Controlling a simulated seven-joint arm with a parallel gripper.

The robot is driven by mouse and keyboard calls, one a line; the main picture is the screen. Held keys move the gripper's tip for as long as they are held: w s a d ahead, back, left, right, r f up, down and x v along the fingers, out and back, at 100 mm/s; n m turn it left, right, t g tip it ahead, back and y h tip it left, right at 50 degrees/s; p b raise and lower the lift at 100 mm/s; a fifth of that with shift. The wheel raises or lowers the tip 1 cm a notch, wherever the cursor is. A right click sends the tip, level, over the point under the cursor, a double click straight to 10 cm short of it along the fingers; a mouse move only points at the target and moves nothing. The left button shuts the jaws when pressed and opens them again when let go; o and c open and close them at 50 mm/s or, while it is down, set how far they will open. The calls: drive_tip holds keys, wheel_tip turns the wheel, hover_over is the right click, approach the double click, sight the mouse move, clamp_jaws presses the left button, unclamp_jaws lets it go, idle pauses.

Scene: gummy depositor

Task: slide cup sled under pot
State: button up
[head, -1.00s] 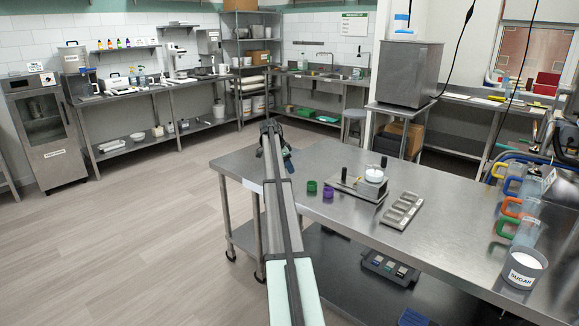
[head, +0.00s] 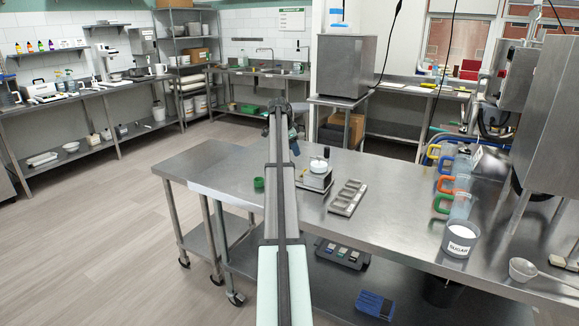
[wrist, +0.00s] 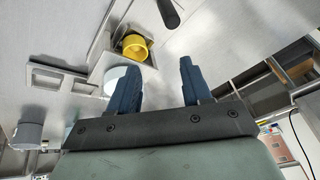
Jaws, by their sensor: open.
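In the head view the small depositor (head: 313,183) stands on the steel table, with a white pot (head: 318,165) on it. In the wrist view a yellow cup (wrist: 135,46) sits in a grey metal holder, apparently the cup sled (wrist: 107,50). A pale round part, apparently the pot (wrist: 113,78), is partly hidden by the left finger. A black knob handle (wrist: 168,13) stands beyond the fingertips. My gripper (wrist: 157,66) is open, its blue fingers apart with nothing between them. It also shows small in the head view (head: 283,123), at the arm's far end.
A grey mold tray (head: 347,198) lies right of the depositor. A green cup (head: 259,183) stands left, near my arm. Colored-handled jugs (head: 457,185) and a sugar tub (head: 460,240) stand along the right. The table's left end (head: 190,165) is clear.

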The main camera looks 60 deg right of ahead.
drive_tip(key=w+d+f+n+t, duration=0.1)
drive_tip(key=f+n, duration=0.2)
drive_tip(key=n, duration=0.1)
drive_tip(key=w+d+f+n+t, duration=0.1)
drive_tip(key=f+n, duration=0.3)
drive_tip(key=n, duration=0.1)
drive_tip(key=w+d+f+n+t, duration=0.1)
drive_tip(key=f+n, duration=0.2)
drive_tip(key=n, duration=0.1)
drive_tip(key=shift+w+f+n+t, duration=0.1)
drive_tip(key=shift+f+n+t, duration=0.1)
drive_tip(key=shift+n+t, duration=0.15)
idle(0.7)
clamp_jaws()
idle(0.4)
